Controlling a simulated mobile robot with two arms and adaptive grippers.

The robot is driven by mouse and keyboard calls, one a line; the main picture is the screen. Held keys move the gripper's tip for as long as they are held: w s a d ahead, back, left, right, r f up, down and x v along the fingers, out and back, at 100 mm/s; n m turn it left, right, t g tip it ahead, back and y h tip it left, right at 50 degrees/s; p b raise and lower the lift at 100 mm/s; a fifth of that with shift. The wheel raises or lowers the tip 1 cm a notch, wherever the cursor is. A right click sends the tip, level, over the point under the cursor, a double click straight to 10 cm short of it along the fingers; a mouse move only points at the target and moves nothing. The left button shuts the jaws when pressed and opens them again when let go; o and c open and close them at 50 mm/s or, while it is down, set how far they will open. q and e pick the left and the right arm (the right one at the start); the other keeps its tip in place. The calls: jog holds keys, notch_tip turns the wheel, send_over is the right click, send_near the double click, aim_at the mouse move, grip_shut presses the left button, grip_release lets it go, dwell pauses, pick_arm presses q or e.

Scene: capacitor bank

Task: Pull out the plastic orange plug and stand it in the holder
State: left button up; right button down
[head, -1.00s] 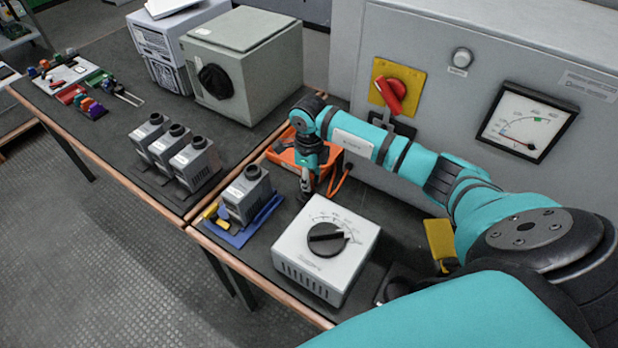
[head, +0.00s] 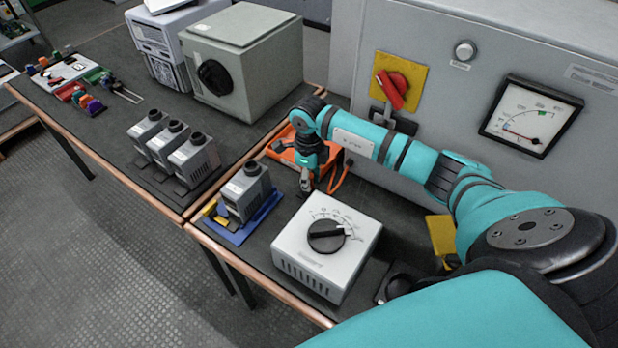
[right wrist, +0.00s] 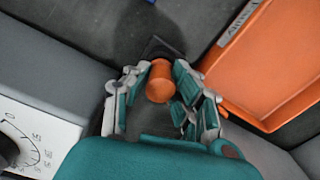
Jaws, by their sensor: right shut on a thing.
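My right gripper (head: 306,186) points down over the table, between the orange tray (head: 284,156) and the white dial box (head: 290,246). In the right wrist view its fingers (right wrist: 158,88) are shut on the orange plug (right wrist: 160,80), a short smooth cylinder seen from its end. A small dark square piece (right wrist: 162,48) lies just beyond the plug; I cannot tell whether it is the holder or whether the plug touches it. In the head view the plug is hidden by the fingers. My left gripper is not in view.
A grey capacitor unit (head: 240,201) stands on a blue tray (head: 236,236) to the left. Several like units stand further left. Bare table lies between blue tray and gripper.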

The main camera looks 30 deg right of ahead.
jog(key=shift+f+b, duration=0.4)
jog(key=shift+f, duration=0.2)
jog(key=c, duration=1)
grip_release()
jog(key=shift+c, duration=0.2)
jog(key=shift+r, duration=0.15)
notch_tip(320, 180, up, 12)
jog(key=shift+f, duration=0.1)
